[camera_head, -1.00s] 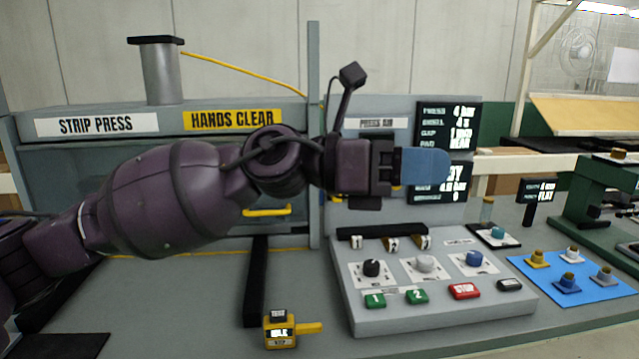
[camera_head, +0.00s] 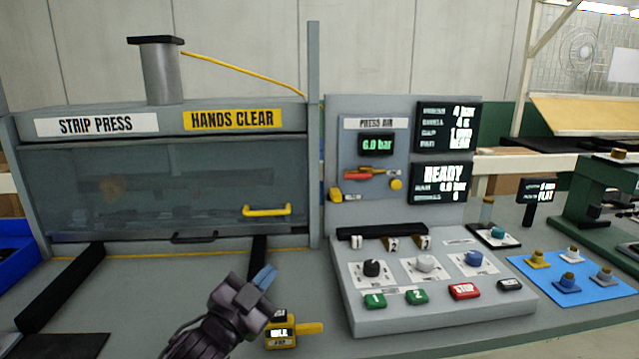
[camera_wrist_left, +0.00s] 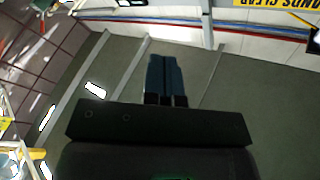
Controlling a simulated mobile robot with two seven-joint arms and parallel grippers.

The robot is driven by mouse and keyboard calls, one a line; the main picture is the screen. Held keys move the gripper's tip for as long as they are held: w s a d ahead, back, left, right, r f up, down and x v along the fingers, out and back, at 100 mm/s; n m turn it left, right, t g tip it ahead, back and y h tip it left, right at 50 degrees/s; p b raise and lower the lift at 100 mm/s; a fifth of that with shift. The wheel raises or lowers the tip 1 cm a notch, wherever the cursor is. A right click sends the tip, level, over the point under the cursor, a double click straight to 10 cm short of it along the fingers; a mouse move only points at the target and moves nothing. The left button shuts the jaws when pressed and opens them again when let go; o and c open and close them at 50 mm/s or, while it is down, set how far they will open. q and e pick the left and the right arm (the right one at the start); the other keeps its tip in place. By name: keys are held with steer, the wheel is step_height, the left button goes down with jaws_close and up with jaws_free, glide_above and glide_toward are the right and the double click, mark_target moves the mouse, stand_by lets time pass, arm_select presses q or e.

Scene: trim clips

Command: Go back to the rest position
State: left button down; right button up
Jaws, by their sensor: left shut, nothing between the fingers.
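My left gripper (camera_head: 265,277) is low at the bottom middle of the head view, in front of the strip press (camera_head: 150,190). Its blue fingers are together with nothing between them, and they also show shut in the left wrist view (camera_wrist_left: 167,78). It is apart from the press door and the control panel (camera_head: 440,310). My right gripper is in neither view.
The press's clear door with its yellow handle (camera_head: 267,210) is down. The panel holds knobs and coloured buttons; a display (camera_head: 443,183) above reads READY. A blue mat (camera_head: 590,285) with several clips lies right. A blue bin (camera_head: 15,240) is at the left edge.

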arm_select(q)
steer(key=s+a+f+n+g+y, duration=0.1)
steer(key=s+a+f+n+y, duration=0.35)
steer(key=f, duration=0.55)
steer(key=s+a+f+n+g+y, duration=0.2)
steer(key=s+a+f+n, duration=0.2)
steer(key=s+a+f, duration=0.45)
steer(key=s+a+f+n+g+y, duration=0.1)
steer(key=s+a+f+g, duration=0.1)
steer(key=s+f, duration=0.5)
steer(key=s+a+f+n+g+y, duration=0.2)
steer(key=s+a+f, duration=0.1)
steer(key=s+f, duration=0.5)
steer(key=shift+s, duration=0.5)
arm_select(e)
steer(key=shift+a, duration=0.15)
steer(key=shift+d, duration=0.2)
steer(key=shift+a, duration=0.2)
